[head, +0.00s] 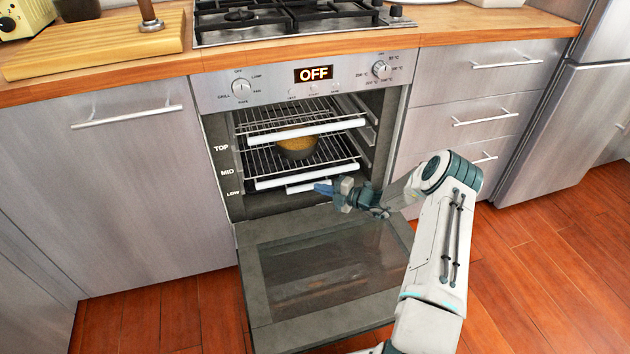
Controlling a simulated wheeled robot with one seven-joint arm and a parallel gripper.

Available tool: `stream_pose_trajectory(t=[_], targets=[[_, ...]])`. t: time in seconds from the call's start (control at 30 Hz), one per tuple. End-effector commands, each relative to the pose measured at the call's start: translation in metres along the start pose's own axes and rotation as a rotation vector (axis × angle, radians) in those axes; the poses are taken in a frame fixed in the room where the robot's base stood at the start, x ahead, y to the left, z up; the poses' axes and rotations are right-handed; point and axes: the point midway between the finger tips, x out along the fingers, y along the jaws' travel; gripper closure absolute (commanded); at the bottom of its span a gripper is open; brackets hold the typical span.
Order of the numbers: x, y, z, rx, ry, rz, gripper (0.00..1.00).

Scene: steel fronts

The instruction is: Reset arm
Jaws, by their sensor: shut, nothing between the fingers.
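My gripper (326,188) is shut and empty. It is at the front of the open oven (221,160), near the lowest rack's white front bar. I cannot tell whether it touches the bar. My arm reaches in from the lower right, over the right side of the lowered oven door (262,306).
The oven panel's display (313,73) reads OFF. A gas hob (290,18) is set into the wooden counter (480,22) above. Drawers (480,110) and a fridge (560,125) stand to the right. A steel cabinet (125,200) stands to the left. Bare floor (540,270) is at the right.

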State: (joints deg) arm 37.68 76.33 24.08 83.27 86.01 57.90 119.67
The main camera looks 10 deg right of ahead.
Motion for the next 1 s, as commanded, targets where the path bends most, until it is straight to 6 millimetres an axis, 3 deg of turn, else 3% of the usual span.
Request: stream_pose_trajectory(t=[0.03,0.1,0.3,0.67,0.77,0.83,1.0], targets=[[-0.016,0.003,0.001,0.003,-0.006,0.0,1.0],[-0.03,0.003,-0.001,0.002,-0.001,-0.001,1.0],[-0.061,0.001,-0.003,0.0,0.006,-0.001,1.0],[-0.078,0.001,-0.002,-0.006,0.007,-0.002,1.0],[-0.076,0.015,-0.008,-0.054,0.03,-0.02,1.0],[-0.074,0.034,-0.019,-0.134,0.07,-0.049,1.0],[-0.069,0.099,-0.064,-0.45,0.238,-0.146,1.0]])
